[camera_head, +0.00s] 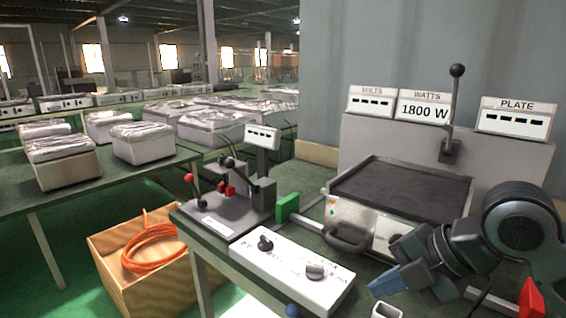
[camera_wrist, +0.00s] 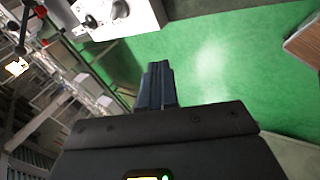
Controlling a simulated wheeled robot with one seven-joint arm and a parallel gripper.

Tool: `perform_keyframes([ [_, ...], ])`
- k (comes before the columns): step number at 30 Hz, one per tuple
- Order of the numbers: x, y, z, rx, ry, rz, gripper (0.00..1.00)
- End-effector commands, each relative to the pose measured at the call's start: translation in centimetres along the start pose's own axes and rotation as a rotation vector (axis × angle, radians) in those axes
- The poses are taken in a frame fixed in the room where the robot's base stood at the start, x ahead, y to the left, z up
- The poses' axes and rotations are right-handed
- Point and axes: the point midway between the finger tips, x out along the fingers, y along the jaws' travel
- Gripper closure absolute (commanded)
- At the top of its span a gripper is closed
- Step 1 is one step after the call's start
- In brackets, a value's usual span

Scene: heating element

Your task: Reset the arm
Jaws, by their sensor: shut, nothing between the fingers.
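My gripper (camera_head: 387,283) is at the lower right in the head view, in front of the test bench. Its blue-grey fingers point left and are closed together with nothing held. In the wrist view the shut fingers (camera_wrist: 157,84) stand over the green floor, apart from any object. My arm bends in from the right edge and hides part of the heating plate unit's front. The heating plate unit (camera_head: 400,190) has a dark flat top and a curved front handle.
Displays, one reading 1800 W (camera_head: 424,110), top the back panel. A wooden crate (camera_head: 150,285) with orange cable stands on the floor.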

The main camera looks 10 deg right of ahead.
Motion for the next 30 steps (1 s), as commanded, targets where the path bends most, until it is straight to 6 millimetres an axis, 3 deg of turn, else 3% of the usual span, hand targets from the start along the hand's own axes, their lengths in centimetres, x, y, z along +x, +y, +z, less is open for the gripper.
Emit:
perform_keyframes([
  [1, 0.7, 2.2, -2.0, 0.048, 0.043, 0.091, 1.0],
  [6, 1.0, 7.9, -6.5, 0.246, 0.162, 0.359, 1.0],
  [10, 0.8, 10.7, -9.0, 0.425, 0.257, 0.53, 1.0],
  [15, 0.4, 12.2, -11.0, 0.68, 0.37, 0.707, 1.0],
  [19, 0.5, 11.6, -11.8, 0.883, 0.436, 0.81, 1.0],
  [23, 1.0, 9.7, -12.3, 1.084, 0.477, 0.887, 1.0],
  [30, 2.4, 2.8, -13.2, 1.419, 0.475, 0.981, 1.0],
])
